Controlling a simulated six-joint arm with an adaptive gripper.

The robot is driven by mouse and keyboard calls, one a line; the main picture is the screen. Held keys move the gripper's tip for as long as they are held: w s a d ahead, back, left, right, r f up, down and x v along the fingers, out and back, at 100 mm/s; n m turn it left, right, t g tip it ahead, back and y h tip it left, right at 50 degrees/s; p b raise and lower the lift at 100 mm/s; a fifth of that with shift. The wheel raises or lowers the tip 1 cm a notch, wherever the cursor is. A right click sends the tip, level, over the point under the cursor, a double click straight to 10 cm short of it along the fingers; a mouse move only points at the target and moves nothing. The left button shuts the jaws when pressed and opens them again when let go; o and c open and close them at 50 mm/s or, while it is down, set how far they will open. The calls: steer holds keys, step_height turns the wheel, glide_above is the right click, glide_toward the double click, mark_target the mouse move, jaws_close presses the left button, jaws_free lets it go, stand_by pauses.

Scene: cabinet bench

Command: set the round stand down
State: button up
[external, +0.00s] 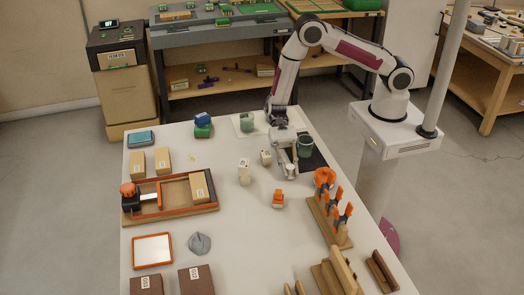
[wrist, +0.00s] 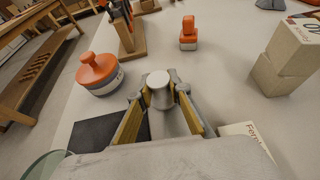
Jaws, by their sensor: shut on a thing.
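My gripper (wrist: 160,98) is shut on a small round, pale grey piece (wrist: 160,86), which I take to be the round stand. Its light flat top shows between the two fingertips in the wrist view, and it looks upright. In the external view my gripper (external: 285,172) points down over the white table (external: 225,235), left of the dark mat (external: 317,160). The fingers mostly hide the piece there. I cannot tell whether its underside touches the table.
An orange-knobbed round piece (wrist: 98,72) and a tool rack (external: 322,222) stand nearby. An orange stamp-like piece (external: 278,198), stacked pale blocks (external: 244,174) and a small block (external: 265,157) are close. A green cup (external: 305,147) is by the mat. Table in front is partly clear.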

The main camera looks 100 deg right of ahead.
steer(key=shift+f, duration=0.25)
steer(key=o, duration=0.8)
steer(key=shift+c, duration=0.2)
steer(key=shift+r, duration=0.2)
steer(key=shift+v, duration=6)
steer(key=shift+w, duration=0.15)
